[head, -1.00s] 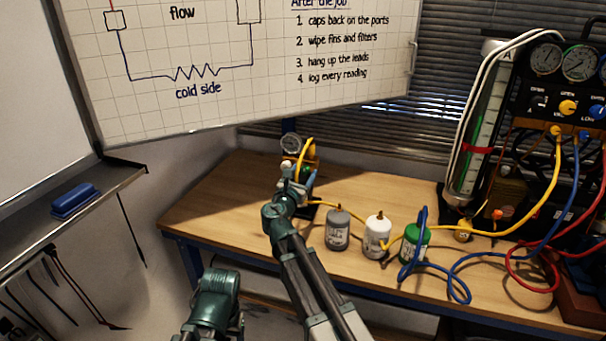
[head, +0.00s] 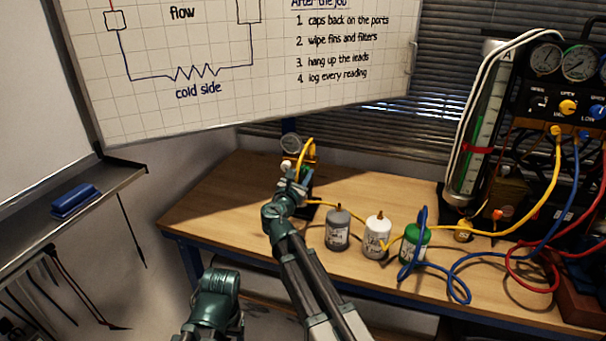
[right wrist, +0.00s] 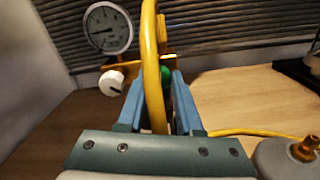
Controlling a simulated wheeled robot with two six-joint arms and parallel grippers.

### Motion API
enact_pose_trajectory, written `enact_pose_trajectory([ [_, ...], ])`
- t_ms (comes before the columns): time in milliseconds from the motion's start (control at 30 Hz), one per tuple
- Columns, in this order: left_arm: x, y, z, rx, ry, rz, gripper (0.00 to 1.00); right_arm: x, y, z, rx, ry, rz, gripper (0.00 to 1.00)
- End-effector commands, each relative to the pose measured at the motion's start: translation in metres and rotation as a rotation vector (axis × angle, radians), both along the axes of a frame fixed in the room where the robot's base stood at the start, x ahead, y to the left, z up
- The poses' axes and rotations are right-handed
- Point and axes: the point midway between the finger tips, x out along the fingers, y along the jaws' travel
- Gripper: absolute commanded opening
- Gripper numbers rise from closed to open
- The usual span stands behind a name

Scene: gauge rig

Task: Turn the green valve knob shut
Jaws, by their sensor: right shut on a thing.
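The green valve knob (right wrist: 166,69) shows in the right wrist view as a small green patch between the tips of the blue fingers, mostly hidden behind a yellow hose (right wrist: 152,60) and the fingers. My right gripper (right wrist: 158,78) is shut on it. A round dial gauge (right wrist: 108,28) and a white knob with a dark mark (right wrist: 112,83) sit to the left of the green one.
Grey (head: 338,230), white (head: 377,238) and green (head: 414,245) bottles stand to the right of my arm on the wooden bench (head: 215,207). Yellow and blue hoses run across to a gauge manifold (head: 560,85) at the right. The bench's left part is clear.

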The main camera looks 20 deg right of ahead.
Motion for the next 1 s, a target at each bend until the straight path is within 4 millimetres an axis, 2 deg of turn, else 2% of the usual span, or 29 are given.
enact_pose_trajectory([
  [1000,0.0000,0.0000,-0.0015,0.000,0.000,0.000,0.69,-0.0014,-0.0013,-0.0017,0.780,-0.519,-0.001,0.00],
])
